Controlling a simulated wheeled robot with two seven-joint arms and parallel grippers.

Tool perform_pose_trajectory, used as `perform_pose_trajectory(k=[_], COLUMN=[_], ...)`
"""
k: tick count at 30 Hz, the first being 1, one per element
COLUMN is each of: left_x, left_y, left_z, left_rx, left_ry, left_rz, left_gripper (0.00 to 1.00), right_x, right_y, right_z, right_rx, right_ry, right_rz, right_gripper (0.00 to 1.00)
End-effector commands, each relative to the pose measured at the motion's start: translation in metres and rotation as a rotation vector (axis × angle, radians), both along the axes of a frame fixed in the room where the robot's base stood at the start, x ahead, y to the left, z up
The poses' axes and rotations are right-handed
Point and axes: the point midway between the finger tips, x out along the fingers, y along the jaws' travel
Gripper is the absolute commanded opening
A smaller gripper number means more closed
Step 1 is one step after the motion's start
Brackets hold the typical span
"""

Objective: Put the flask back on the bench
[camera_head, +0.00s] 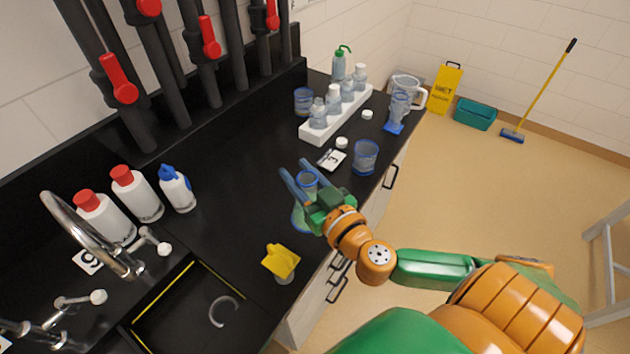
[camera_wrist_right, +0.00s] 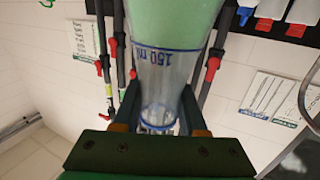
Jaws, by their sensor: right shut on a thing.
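The flask (camera_head: 299,218) is clear with a blue rim and greenish contents. My right gripper (camera_head: 299,178) is shut on its neck, above the black bench (camera_head: 235,165) near its front edge. The gripper and fingers hide part of the flask. In the right wrist view the flask (camera_wrist_right: 168,65) shows a "150 ml" mark and pale green contents in its wide part, with its neck between the fingers (camera_wrist_right: 158,105). I cannot tell whether its base touches the bench. My left gripper is not in view.
A blue-rimmed beaker (camera_head: 365,157), a labelled card (camera_head: 331,158) and a white rack (camera_head: 340,117) of bottles stand beyond the gripper. A yellow-topped item (camera_head: 281,261) stands nearer, beside the sink (camera_head: 190,310). Bare bench lies left of the gripper.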

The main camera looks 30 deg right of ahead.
Motion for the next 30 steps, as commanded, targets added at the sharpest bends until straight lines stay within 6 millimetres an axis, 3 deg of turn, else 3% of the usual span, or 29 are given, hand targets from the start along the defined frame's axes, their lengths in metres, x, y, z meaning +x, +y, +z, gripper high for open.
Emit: perform_pose_trajectory(k=[13, 18, 24, 30], left_x=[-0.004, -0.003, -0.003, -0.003], left_y=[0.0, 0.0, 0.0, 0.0], left_z=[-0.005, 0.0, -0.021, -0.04], left_rx=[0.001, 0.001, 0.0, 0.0], left_ry=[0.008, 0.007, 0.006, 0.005], left_rz=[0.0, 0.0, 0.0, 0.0], left_gripper=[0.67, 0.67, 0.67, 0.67], right_x=[0.052, 0.064, 0.076, 0.083], right_y=[-0.062, -0.074, -0.087, -0.095], right_z=[-0.037, -0.058, -0.086, -0.099], right_rx=[0.0, 0.004, 0.0, 0.0], right_ry=[0.0, 0.004, 0.0, -0.001], right_rz=[-0.004, -0.004, 0.0, 0.0], right_gripper=[0.0, 0.0, 0.0, 0.0])
